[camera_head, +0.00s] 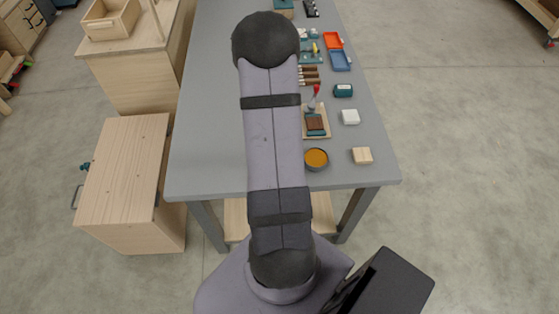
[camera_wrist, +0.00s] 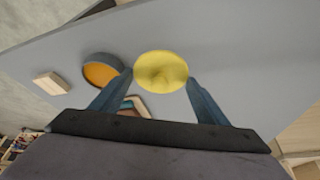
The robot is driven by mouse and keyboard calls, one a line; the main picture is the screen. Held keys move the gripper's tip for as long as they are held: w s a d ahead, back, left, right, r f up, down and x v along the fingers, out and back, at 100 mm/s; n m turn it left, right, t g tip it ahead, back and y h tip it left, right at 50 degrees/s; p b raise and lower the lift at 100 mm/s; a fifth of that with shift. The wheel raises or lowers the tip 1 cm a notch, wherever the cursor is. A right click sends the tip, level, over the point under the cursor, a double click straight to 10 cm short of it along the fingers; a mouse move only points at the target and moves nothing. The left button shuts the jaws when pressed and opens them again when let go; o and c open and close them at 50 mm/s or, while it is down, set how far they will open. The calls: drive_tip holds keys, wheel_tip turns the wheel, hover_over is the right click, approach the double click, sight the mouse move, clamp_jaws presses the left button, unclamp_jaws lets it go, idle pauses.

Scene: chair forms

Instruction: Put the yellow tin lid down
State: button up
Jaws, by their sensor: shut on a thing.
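The yellow tin lid (camera_wrist: 161,66) is a round, shallow disc in the wrist view. My gripper (camera_wrist: 161,80) is shut on it, with one dark finger at each side of its rim. The grey table top lies behind the lid in that view; I cannot tell how high the lid is above it. A round dark tin (camera_wrist: 102,71) with orange contents stands to the left of the lid. The same tin shows in the head view (camera_head: 316,159) near the table's front edge. In the head view my arm hides the gripper and the lid.
A wooden block (camera_head: 362,155) is right of the tin, and a white block (camera_head: 350,117) is behind it. A wooden tray (camera_head: 326,133) with a brown block, an orange box (camera_head: 333,41) and a blue box (camera_head: 341,61) stand farther back. The table's left side (camera_head: 208,120) is clear.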

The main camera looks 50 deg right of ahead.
drive_tip(key=shift+f+b, duration=1.15)
drive_tip(key=shift+f, duration=0.7)
drive_tip(key=shift+f, duration=0.1)
drive_tip(key=shift+f, duration=0.1)
drive_tip(key=o, duration=1)
drive_tip(key=shift+a+r, duration=0.1)
drive_tip(key=shift+r, duration=0.45)
drive_tip(key=p+v, duration=0.6)
drive_tip(key=v, duration=0.5)
drive_tip(key=shift+a+r, duration=0.1)
drive_tip(key=shift+r, duration=0.05)
